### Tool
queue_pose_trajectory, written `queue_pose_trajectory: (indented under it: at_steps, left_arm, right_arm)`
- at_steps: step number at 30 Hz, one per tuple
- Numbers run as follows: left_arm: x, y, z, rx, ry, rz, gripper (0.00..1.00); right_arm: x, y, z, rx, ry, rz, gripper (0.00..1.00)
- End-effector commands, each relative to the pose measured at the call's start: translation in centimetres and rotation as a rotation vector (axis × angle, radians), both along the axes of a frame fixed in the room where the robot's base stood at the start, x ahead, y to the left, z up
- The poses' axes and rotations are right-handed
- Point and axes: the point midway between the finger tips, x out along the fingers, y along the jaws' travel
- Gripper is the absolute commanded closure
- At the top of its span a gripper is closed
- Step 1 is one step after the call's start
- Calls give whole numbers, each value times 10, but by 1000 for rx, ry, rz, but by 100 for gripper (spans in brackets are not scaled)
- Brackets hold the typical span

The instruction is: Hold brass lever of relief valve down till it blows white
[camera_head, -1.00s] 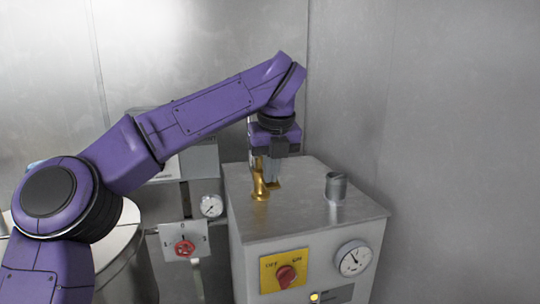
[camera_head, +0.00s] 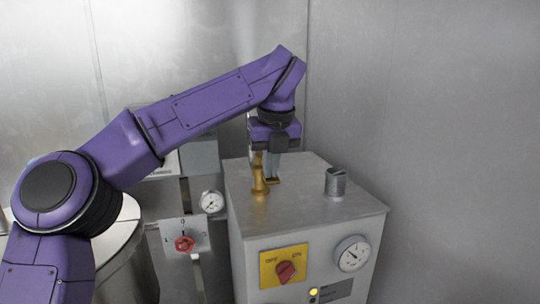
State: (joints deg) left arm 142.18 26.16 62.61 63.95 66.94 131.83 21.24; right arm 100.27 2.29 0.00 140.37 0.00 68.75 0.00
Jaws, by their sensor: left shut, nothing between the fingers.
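The brass relief valve (camera_head: 259,184) stands upright on top of the grey metal box. Its brass lever (camera_head: 274,181) sticks out low on the right side. My left gripper (camera_head: 273,178) is shut and empty, pointing down with its fingertips over the lever. The tips appear to touch the lever, which looks roughly level; the exact contact is too small to tell. The fingers partly hide the valve's upper right side. A faint pale vertical streak, possibly white steam (camera_head: 246,45), shows above the valve in front of the wall. My right gripper is not in view.
A short grey pipe stub (camera_head: 335,186) stands on the box top (camera_head: 305,208), right of the valve. The box front has a red knob (camera_head: 286,272) and a dial gauge (camera_head: 352,254). Metal walls close in behind.

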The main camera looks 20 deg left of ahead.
Motion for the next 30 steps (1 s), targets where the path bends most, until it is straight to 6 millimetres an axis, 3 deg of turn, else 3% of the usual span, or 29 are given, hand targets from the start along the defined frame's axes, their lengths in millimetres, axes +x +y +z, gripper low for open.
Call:
queue_pose_trajectory:
  at_steps: [6,19,25,30]
  left_arm:
    - [0,0,14,0,-1,1,100]
    - [0,0,21,0,-1,1,100]
    - [-3,-3,65,0,-1,2,100]
    - [-7,-8,100,2,-5,4,100]
  right_arm:
    - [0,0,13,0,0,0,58]
    - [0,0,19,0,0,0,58]
    - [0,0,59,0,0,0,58]
    - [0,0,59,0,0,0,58]
